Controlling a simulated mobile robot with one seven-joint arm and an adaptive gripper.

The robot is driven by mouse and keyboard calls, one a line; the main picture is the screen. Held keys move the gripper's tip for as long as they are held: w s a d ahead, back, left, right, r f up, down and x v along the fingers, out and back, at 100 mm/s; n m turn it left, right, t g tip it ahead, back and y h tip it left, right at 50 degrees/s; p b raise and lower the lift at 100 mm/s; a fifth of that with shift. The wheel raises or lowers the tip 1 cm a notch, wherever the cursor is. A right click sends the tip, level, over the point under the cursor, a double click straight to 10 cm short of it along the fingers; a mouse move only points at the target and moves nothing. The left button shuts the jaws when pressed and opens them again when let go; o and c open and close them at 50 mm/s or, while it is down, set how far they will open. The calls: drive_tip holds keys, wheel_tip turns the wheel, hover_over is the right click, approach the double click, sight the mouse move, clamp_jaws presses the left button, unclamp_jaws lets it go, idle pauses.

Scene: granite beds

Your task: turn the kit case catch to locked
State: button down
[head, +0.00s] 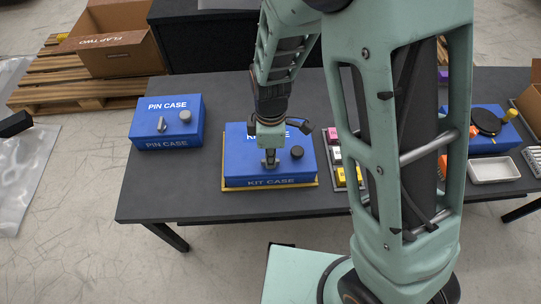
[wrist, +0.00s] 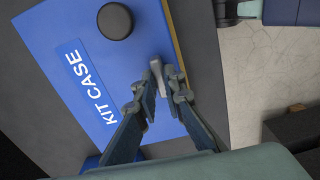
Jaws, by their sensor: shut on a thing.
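The kit case (head: 240,170) is a blue box with white lettering, lying on a yellow-edged base on the dark table. It also fills much of the wrist view (wrist: 85,90). Its catch (wrist: 157,63) is a small grey lever near the case's edge. My gripper (wrist: 163,75) has its fingertips on either side of the catch, closed on it. In the head view my gripper (head: 270,160) points down at the case top and mostly hides the catch. I cannot tell whether the catch stands at locked. A dark round knob (head: 297,152) sits on the lid beside it.
A second blue box, the pin case (head: 145,130), stands to the left with its own lever and knob. A tray of coloured blocks (head: 338,155) lies close to the right of the kit case. A white tray (head: 493,168) is farther right. Bare table (head: 195,190) separates the two cases.

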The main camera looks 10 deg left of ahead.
drive_tip(key=m+p, duration=0.1)
drive_tip(key=m, duration=0.4)
drive_tip(key=m+p, duration=0.1)
drive_tip(key=m, duration=0.4)
drive_tip(key=shift+m, duration=0.4)
drive_tip(key=m+p, duration=0.1)
drive_tip(key=m, duration=0.5)
drive_tip(key=shift+m, duration=0.3)
drive_tip(key=c, duration=2)
unclamp_jaws()
drive_tip(key=shift+r, duration=0.15)
wheel_tip(320, 180, up, 12)
drive_tip(key=shift+f, duration=0.1)
